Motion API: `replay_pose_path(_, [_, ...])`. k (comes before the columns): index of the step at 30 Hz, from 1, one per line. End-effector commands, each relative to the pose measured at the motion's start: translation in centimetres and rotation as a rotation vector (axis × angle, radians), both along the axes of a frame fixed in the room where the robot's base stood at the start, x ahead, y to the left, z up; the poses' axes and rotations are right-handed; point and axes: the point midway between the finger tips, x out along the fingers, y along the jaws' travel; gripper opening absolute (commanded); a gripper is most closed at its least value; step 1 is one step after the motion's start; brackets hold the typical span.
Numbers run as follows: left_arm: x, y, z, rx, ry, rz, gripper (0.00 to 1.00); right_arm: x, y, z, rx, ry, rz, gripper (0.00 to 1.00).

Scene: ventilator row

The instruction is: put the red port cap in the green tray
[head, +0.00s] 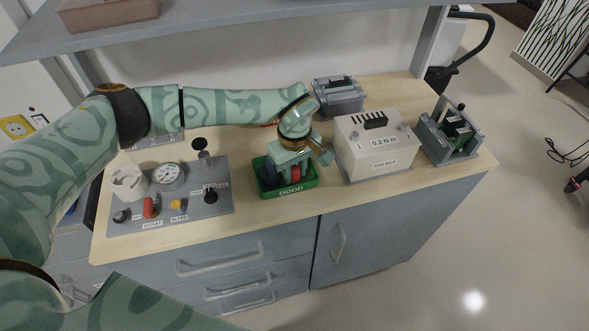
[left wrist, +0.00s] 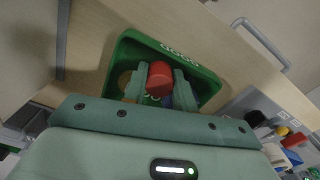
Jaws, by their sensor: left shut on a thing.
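The green tray (head: 306,187), marked GOOD, sits near the front edge of the wooden bench in the head view. In the left wrist view the green tray (left wrist: 205,80) lies right below my left gripper. My left gripper (head: 293,176) points down over the tray and is shut on the red port cap (head: 295,171). In the left wrist view the red port cap (left wrist: 160,77) shows between the fingers of my left gripper (left wrist: 160,88). I cannot tell whether the cap touches the tray floor. My right gripper is not in view.
A grey panel (head: 222,199) with a gauge (head: 169,176), a red part (head: 149,207) and a yellow part (head: 176,204) lies left of the tray. A cream 0.2 N m box (head: 365,160) stands close right. A grey shelf (head: 220,20) hangs above the back.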

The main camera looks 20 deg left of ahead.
Motion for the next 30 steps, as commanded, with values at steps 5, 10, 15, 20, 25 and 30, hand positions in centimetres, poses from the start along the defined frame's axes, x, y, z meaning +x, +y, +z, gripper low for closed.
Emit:
replay_pose_path(5, [0.0,0.0,-0.4,0.001,0.001,0.000,0.05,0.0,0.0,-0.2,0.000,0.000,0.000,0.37])
replay_pose_path(10, [0.0,0.0,-1.0,0.001,0.002,-0.001,0.05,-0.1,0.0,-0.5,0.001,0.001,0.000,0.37])
replay_pose_path(15, [0.0,0.0,-1.2,0.001,0.001,-0.001,0.05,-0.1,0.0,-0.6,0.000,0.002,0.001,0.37])
replay_pose_path(20, [0.0,0.0,-1.2,0.001,0.001,-0.001,0.49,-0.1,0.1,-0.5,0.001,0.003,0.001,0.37])
replay_pose_path(25, [0.0,0.0,-1.2,0.001,0.001,0.000,0.49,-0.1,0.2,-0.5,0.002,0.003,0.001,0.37])
replay_pose_path(30, [0.0,0.0,-0.1,0.000,-0.001,0.000,0.49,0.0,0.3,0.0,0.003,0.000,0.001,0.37])
